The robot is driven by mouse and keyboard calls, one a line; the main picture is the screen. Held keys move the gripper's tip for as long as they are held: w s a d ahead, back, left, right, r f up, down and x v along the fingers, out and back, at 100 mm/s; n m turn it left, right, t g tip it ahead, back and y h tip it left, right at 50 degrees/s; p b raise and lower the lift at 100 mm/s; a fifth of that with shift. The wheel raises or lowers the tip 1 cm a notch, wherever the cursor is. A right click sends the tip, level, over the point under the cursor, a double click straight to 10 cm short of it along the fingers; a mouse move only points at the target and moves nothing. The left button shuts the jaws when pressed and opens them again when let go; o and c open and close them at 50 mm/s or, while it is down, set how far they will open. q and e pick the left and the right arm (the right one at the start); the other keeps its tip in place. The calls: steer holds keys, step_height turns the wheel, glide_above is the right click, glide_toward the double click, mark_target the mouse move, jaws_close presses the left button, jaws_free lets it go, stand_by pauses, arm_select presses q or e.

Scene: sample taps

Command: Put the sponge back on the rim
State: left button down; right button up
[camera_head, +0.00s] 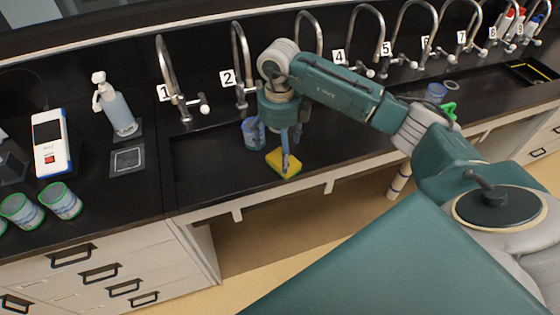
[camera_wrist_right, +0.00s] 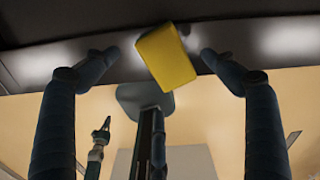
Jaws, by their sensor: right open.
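The yellow sponge (camera_head: 283,163) with a green underside lies tilted at the front edge of the dark sink trough, on or just over its rim (camera_head: 235,198). My right gripper (camera_head: 278,154) points down over the sponge, with one finger in front of it. In the right wrist view the sponge (camera_wrist_right: 166,57) shows between the two open fingertips (camera_wrist_right: 160,54), with a gap on each side. Whether the sponge lies flat on the rim is hard to tell. My left gripper is not in view.
A blue cup (camera_head: 252,133) stands in the trough just behind the right gripper. Numbered taps, such as tap 2 (camera_head: 240,65), line the back. A soap bottle (camera_head: 114,106), a white device (camera_head: 51,143) and several cups (camera_head: 60,201) stand on the left counter.

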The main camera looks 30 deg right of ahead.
mark_target(280, 161)
step_height(280, 161, up, 7)
steer(key=b, duration=0.1)
steer(key=shift+b, duration=0.4)
